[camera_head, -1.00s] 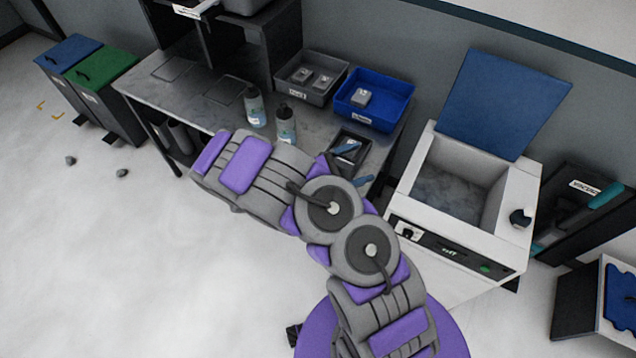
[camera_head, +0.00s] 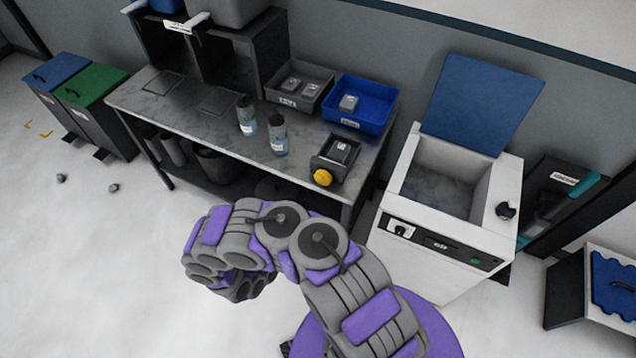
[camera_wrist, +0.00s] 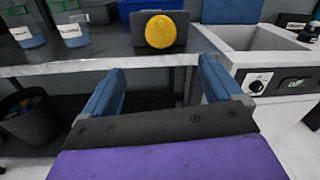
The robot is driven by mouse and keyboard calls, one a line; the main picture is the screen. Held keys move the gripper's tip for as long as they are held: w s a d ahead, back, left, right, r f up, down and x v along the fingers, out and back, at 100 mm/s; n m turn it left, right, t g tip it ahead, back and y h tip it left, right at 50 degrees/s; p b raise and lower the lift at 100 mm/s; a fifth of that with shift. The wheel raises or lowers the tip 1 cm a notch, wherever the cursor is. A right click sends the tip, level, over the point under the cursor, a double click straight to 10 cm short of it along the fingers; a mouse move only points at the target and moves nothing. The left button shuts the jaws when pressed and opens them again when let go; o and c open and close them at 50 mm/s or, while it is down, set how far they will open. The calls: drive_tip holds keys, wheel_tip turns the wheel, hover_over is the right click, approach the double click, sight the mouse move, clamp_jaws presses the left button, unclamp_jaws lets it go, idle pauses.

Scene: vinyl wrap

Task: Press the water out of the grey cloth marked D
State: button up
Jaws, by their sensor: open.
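A dark box-like press (camera_head: 345,158) with a yellow knob (camera_head: 322,178) stands at the bench's front edge. Its top shows a dark grey surface with a white label; I cannot tell whether this is a cloth. Small grey labelled pieces lie in the grey tray (camera_head: 283,97) and one piece (camera_head: 348,103) lies in the blue tray (camera_head: 370,123); their letters are too small to read. In the wrist view my gripper (camera_wrist: 162,66) is open and empty, its blue fingers apart, facing the yellow knob (camera_wrist: 160,31) from in front of the bench. My arm hides the gripper's fingers in the head view.
Two bottles (camera_head: 246,116) (camera_head: 278,135) stand left of the press. A white machine (camera_head: 430,255) with an open blue lid stands right of the bench (camera_head: 150,108). Bins stand at far left. The floor (camera_head: 90,260) in front is mostly clear.

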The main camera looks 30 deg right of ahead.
sight(322, 180)
drive_tip(key=b+x, duration=0.1)
drive_tip(key=x, duration=1.4)
drive_tip(key=shift+b, duration=0.4)
drive_tip(key=shift+w+d, duration=0.1)
drive_tip(key=c, duration=1)
drive_tip(key=shift+c, duration=0.2)
drive_tip(key=shift+f+m, duration=0.1)
drive_tip(key=shift+m, duration=0.2)
drive_tip(key=m+b, duration=0.5)
drive_tip(key=m, duration=0.3)
drive_tip(key=shift+y, duration=0.3)
drive_tip(key=shift+m+b, duration=0.35)
drive_tip(key=shift+m, duration=0.05)
